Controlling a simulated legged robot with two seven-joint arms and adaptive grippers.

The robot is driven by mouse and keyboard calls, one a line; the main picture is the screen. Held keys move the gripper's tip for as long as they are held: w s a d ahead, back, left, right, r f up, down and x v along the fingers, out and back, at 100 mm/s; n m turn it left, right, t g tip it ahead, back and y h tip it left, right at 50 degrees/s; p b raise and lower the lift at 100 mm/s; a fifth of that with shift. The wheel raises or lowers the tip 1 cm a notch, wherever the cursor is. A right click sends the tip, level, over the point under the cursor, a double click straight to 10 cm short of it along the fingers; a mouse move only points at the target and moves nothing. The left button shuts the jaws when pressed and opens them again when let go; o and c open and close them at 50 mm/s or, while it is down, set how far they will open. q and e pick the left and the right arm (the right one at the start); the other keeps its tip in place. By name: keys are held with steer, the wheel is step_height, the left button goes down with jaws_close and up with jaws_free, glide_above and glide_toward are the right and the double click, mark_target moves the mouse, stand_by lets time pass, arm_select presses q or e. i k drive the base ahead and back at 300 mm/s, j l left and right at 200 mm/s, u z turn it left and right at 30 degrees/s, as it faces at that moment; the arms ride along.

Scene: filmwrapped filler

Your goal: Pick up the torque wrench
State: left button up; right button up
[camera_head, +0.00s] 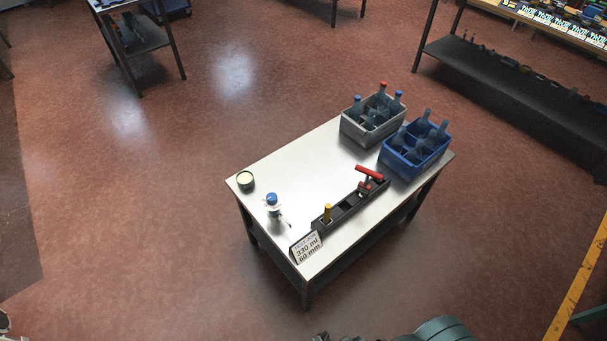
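A dark narrow tool holder (347,205) lies along the right side of the white-topped table (300,170). Dark parts, probably of my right arm, show at the bottom edge, apart from the table. The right fingertips are not clear. My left gripper cannot be made out.
A grey crate (353,132) and a blue crate (398,165) with bottles stand at the table's far end. A blue-capped bottle (273,205), a small round tin (245,181) and a sign (306,247) stand nearer. Floor around the table is clear.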

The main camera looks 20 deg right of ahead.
mark_target(364, 188)
steer(key=l+u, duration=0.85)
steer(key=k+l+u, duration=0.15)
steer(key=l+u, duration=0.3)
steer(key=k+l+u, duration=0.2)
steer(key=l+u, duration=0.2)
steer(key=k+l+u, duration=0.2)
steer(key=l+u, duration=0.25)
